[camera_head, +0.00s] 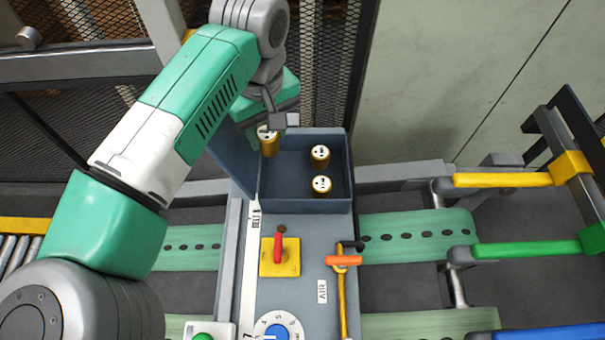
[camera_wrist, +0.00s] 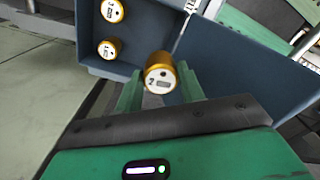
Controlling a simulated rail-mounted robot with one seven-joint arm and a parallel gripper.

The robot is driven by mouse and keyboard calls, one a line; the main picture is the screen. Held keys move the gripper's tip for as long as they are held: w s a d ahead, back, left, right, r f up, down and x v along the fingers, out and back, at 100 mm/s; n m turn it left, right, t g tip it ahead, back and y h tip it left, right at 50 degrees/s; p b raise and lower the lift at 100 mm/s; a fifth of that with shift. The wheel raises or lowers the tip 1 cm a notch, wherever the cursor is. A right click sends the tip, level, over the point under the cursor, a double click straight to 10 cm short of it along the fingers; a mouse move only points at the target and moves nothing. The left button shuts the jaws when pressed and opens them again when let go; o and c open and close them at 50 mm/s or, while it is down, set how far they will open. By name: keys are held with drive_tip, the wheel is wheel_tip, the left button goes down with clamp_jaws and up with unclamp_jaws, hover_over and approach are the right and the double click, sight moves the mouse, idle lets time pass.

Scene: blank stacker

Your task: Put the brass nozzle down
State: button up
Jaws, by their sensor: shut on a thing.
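My gripper (camera_head: 270,128) is shut on a brass nozzle (camera_head: 269,145), a gold cylinder with a pale marked top. In the wrist view this nozzle (camera_wrist: 160,76) sits upright between the green fingers of my gripper (camera_wrist: 160,86). It shows at the back left corner of a dark blue-grey bin (camera_head: 346,172); I cannot tell its exact height over the bin. Two similar brass cylinders, a back one (camera_head: 320,157) and a front one (camera_head: 321,187), stand upright inside the bin towards its right side, apart from the held one.
A raised blue-grey lid (camera_head: 232,160) stands along the bin's left side. In front are a red lever on a yellow plate (camera_head: 279,258), an orange-handled lever (camera_head: 343,260) and a blue-white dial (camera_head: 278,328). The left part of the bin floor is clear.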

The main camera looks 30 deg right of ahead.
drive_tip(key=w+d+f+m, duration=0.1)
drive_tip(key=w+d+f, duration=0.2)
drive_tip(key=w+d, duration=0.15)
drive_tip(key=f, duration=0.3)
drive_tip(key=f+p, duration=0.1)
drive_tip(key=f, duration=0.2)
drive_tip(key=s+f+p, duration=0.1)
drive_tip(key=f, duration=0.3)
drive_tip(key=shift+d, duration=0.15)
drive_tip(key=shift+f, duration=0.1)
drive_tip(key=o, duration=1.1)
drive_tip(key=shift+f, duration=0.1)
wheel_tip(320, 180, up, 12)
drive_tip(key=shift+r+b, duration=0.2)
drive_tip(key=shift+b, duration=0.6)
drive_tip(key=shift+d, duration=0.1)
